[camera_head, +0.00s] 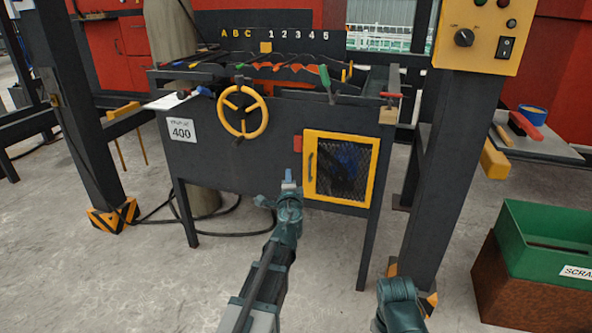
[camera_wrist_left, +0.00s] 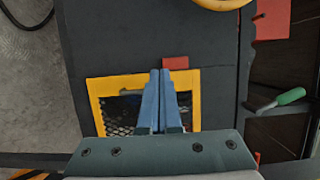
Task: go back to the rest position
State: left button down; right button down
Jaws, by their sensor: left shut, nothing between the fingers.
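My left gripper (camera_head: 289,177) is in front of the dark machine bench, just left of its yellow-framed mesh door (camera_head: 341,197). Its blue fingers are together with nothing between them. In the left wrist view the shut fingers (camera_wrist_left: 160,76) overlap the mesh door (camera_wrist_left: 104,100) in the picture; whether they touch it I cannot tell. My right arm shows only as a teal link at the bottom right of the head view, and its gripper is out of the picture.
The bench (camera_head: 240,165) carries a yellow handwheel (camera_head: 243,130) and tools on top. A dark post (camera_head: 428,190) with a yellow control box (camera_head: 476,36) stands at right. A green scrap bin (camera_head: 540,262) is at far right. The concrete floor at left front is clear.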

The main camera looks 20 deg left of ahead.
pick_arm(q)
jog(key=s+d+f+n+g+h+p, duration=0.1)
jog(key=s+d+f+n+g+h, duration=0.15)
jog(key=s+d+f+g, duration=0.5)
jog(key=s+d+f+n+g+h, duration=0.1)
jog(key=s+d+f+n+g, duration=0.25)
jog(key=s+d+f, duration=0.75)
jog(key=s+d+f+n+g+h+p, duration=0.15)
jog(key=s+d+n+g, duration=0.35)
jog(key=s, duration=0.9)
notch_tip(320, 180, up, 38)
jog(key=d+m+p, duration=0.1)
jog(key=p, duration=3.6)
jog(key=shift+s+d+r+g+h+p, duration=0.25)
jog(key=shift+s+g+h+p, duration=0.1)
jog(key=shift+s+g, duration=0.1)
jog(key=c, duration=1.5)
grip_release()
jog(key=shift+c, duration=0.2)
